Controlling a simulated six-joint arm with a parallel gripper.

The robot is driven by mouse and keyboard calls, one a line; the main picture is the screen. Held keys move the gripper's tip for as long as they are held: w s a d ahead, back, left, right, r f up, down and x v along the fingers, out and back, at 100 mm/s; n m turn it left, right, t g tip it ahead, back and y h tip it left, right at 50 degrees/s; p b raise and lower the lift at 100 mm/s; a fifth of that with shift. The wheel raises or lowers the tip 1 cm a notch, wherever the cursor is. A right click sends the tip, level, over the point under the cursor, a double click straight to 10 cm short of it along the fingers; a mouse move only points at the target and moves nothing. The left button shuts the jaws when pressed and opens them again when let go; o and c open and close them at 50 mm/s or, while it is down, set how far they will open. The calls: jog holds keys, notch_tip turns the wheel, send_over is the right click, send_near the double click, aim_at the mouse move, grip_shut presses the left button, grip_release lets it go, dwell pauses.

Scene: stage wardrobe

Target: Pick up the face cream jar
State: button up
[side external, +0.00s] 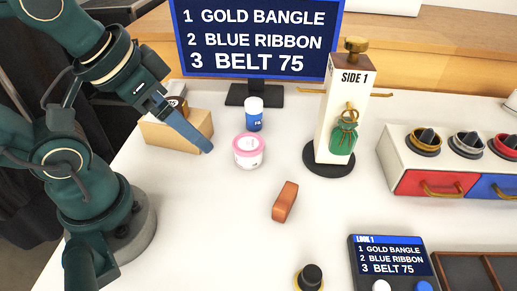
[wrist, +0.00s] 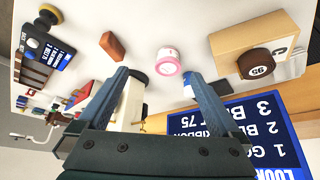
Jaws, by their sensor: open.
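The face cream jar (side external: 248,151) is a short white jar with a pink lid. It stands upright on the white table, near its middle left. In the wrist view the jar (wrist: 168,63) lies just beyond the fingertips, between the lines of the two fingers. My gripper (side external: 209,149) is left of the jar and above the table in the side view, with a gap between them. In the wrist view my gripper (wrist: 159,74) has its fingers spread wide with nothing between them.
A blue bottle (side external: 254,115) with a white cap stands close behind the jar. A cardboard box (side external: 190,133) is at the left.

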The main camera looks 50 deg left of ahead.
notch_tip(320, 180, up, 5)
jog(key=m+t+y, duration=0.5)
jog(key=m+y, duration=0.3)
jog(key=m, duration=2)
send_over(251, 142)
jog(key=s+d, duration=0.2)
jog(key=s, duration=0.3)
jog(key=f, duration=1.1)
jog(key=w+f, duration=0.1)
jog(key=f, duration=0.5)
jog(key=shift+d, duration=0.25)
jog(key=shift+f, duration=0.25)
jog(key=shift+a+f, duration=0.1)
jog(key=shift+f, duration=0.1)
jog(key=shift+x, duration=3.6)
jog(key=shift+r, duration=0.1)
jog(key=shift+c, duration=0.3)
